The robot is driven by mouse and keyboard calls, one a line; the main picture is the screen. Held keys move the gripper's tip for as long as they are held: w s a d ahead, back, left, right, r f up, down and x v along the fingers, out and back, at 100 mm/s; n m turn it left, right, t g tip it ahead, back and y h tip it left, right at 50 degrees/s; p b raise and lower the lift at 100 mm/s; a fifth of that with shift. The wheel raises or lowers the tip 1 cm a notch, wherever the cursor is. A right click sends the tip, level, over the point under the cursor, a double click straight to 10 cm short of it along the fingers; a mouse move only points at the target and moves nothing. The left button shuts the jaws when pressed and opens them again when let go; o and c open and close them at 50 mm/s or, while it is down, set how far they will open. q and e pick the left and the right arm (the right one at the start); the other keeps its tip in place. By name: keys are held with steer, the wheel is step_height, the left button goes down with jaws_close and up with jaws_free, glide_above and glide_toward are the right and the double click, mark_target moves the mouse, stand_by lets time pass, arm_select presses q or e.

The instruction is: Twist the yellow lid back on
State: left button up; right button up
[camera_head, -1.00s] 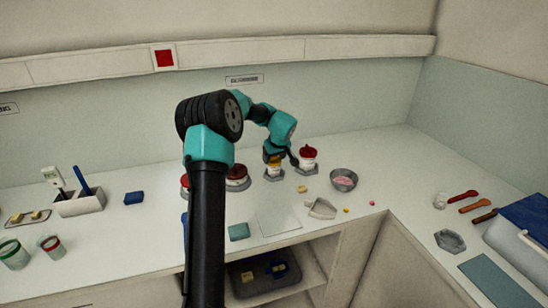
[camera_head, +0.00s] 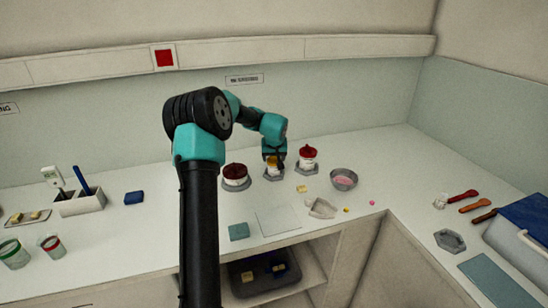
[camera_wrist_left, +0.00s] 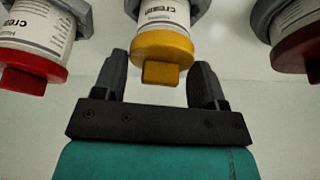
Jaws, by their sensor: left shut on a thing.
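The yellow lid (camera_wrist_left: 165,46), with a squared knob on it, sits on a white cream jar (camera_wrist_left: 166,12) in the left wrist view. In the head view the jar (camera_head: 273,174) stands in a grey holder between two red-lidded jars, and the lid is mostly covered. My left gripper (camera_wrist_left: 160,78) is at the lid, one finger on each side of the knob, shut on the lid. In the head view it (camera_head: 275,158) comes down over the jar from above. Whether the lid is fully seated cannot be told. My right gripper is not in view.
Red-lidded jars stand close on both sides, one left (camera_head: 236,176) and one right (camera_head: 307,158). A metal bowl (camera_head: 343,180) with pink contents is to the right. A pale flat plate (camera_head: 278,220) lies in front. The counter between is mostly clear.

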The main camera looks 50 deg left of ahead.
arm_select(q)
steer(key=o, duration=1)
steer(key=shift+o, duration=0.3)
steer(key=shift+r, duration=3.3)
steer(key=shift+n, duration=0.3)
steer(key=n+g, duration=0.1)
steer(key=n, duration=0.1)
steer(key=n+g+y, duration=0.1)
steer(key=n, duration=0.2)
steer(key=n+g, duration=0.1)
steer(key=n, duration=0.2)
steer(key=shift+n, duration=0.3)
